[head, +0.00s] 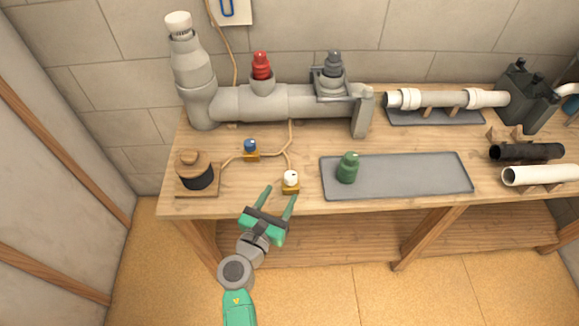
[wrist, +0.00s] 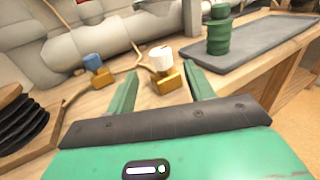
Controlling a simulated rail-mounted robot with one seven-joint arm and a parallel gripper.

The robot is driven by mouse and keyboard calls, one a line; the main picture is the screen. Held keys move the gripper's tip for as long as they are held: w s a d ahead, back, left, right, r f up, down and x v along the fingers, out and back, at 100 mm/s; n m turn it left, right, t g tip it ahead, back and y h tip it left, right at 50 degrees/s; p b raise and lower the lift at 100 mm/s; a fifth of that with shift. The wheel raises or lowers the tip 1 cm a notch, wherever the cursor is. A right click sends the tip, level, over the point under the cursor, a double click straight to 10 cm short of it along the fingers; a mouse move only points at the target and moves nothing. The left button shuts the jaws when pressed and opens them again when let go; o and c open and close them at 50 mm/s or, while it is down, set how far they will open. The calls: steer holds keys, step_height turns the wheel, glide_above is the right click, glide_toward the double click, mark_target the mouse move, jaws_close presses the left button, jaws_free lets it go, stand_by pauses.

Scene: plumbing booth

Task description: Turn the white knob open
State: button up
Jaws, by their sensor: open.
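The white knob (head: 291,177) sits on a small brass-coloured base (head: 290,188) near the front edge of the workbench. In the wrist view the white knob (wrist: 161,57) stands upright on its brass base (wrist: 168,82), ahead of my gripper and between the lines of its two fingers. My green gripper (head: 281,193) is open and empty, at the bench's front edge and just short of the knob. Its two fingers (wrist: 163,83) point toward the knob with a gap between them. I cannot tell whether either finger touches the base.
A blue knob (head: 250,146) on a similar base stands behind and left. A spool (head: 196,170) is at the left. A grey tray (head: 420,178) with a green fitting (head: 348,168) lies to the right. A large grey pipe (head: 290,102) runs along the back.

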mark_target(288, 183)
steer(key=shift+w+d+f+b, duration=0.15)
steer(key=shift+w+d+b, duration=0.15)
steer(key=shift+w+b, duration=0.05)
steer(key=b+x, duration=0.2)
steer(key=x, duration=0.3)
steer(key=shift+w+b, duration=0.3)
steer(key=shift+w, duration=0.1)
steer(key=shift+w+d+r, duration=0.2)
steer(key=shift+w+r, duration=0.05)
steer(key=shift+w, duration=0.15)
steer(key=c, duration=1)
